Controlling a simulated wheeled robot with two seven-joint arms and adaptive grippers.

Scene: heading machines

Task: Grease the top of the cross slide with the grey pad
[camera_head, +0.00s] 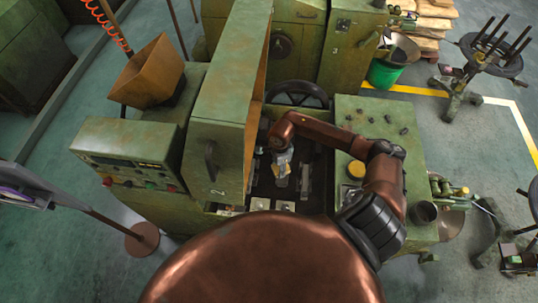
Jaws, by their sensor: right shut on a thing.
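My right gripper (283,168) is inside the open bay of the green machine (222,125), pointing down. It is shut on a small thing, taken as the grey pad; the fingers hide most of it. Dark slide parts (266,187) of the machine lie below and around the gripper. I cannot tell which surface is the top of the cross slide, nor whether the pad touches it. My left gripper is out of view.
The tall green guard (228,105) stands left of the bay. A yellow round thing (356,169) lies on the green top at right, with a dark cup (425,211) at its edge. A handwheel (297,93) is behind. A control panel (126,168) is at left.

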